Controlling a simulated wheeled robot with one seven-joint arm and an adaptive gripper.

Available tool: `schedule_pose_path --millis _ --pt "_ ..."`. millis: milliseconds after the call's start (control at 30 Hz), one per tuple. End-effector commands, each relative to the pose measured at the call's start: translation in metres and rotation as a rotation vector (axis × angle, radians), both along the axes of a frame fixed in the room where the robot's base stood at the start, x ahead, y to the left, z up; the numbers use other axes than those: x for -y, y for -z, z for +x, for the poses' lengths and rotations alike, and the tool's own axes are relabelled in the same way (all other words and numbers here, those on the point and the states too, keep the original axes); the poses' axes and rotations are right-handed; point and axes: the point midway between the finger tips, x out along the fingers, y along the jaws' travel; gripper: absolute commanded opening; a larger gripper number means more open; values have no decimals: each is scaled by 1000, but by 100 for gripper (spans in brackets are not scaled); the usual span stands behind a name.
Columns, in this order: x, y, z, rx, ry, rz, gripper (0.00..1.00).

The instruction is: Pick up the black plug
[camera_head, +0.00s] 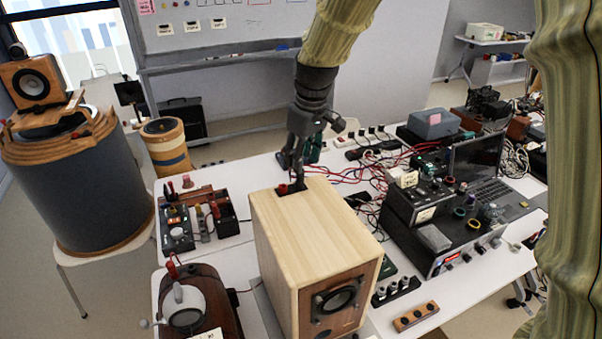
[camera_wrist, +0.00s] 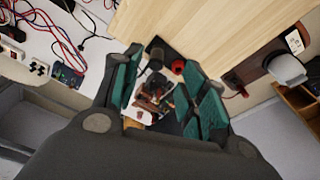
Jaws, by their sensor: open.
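The black plug (camera_wrist: 155,62) shows in the wrist view as a small dark cylinder at the dark terminal plate on the back of the wooden speaker box (camera_head: 318,232). The red plug (camera_wrist: 178,67) is close beside it on the right; its red top also shows in the head view (camera_head: 283,189). My gripper (camera_wrist: 163,76) is open, with the black plug near its teal-padded fingertips and nothing clearly held. In the head view my gripper (camera_head: 291,165) points down at the far top edge of the box and hides the black plug.
Red and black cables (camera_head: 365,170) lie behind the box. Black instruments (camera_head: 440,215) and a laptop (camera_head: 485,165) stand to the right. A small post box (camera_head: 178,230) and a wooden device with a round white part (camera_head: 192,300) stand left. Little bare table lies around the box.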

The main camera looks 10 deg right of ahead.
Motion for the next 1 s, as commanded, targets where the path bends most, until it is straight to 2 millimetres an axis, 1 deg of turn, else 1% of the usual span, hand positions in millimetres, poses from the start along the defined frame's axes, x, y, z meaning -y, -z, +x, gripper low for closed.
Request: schedule_pose_path --millis 133,267,433,600,733,933,1000 --pt "0 8 2 -4 0 -1 42" --pt "0 16 0 0 0 0 42" --pt "-1 36 4 -3 1 1 42" --pt "-2 50 8 -3 0 1 42" --pt "-2 54 8 -1 0 0 42" --pt "-2 53 8 -1 0 1 42" --pt "-2 54 8 -1 0 0 30"
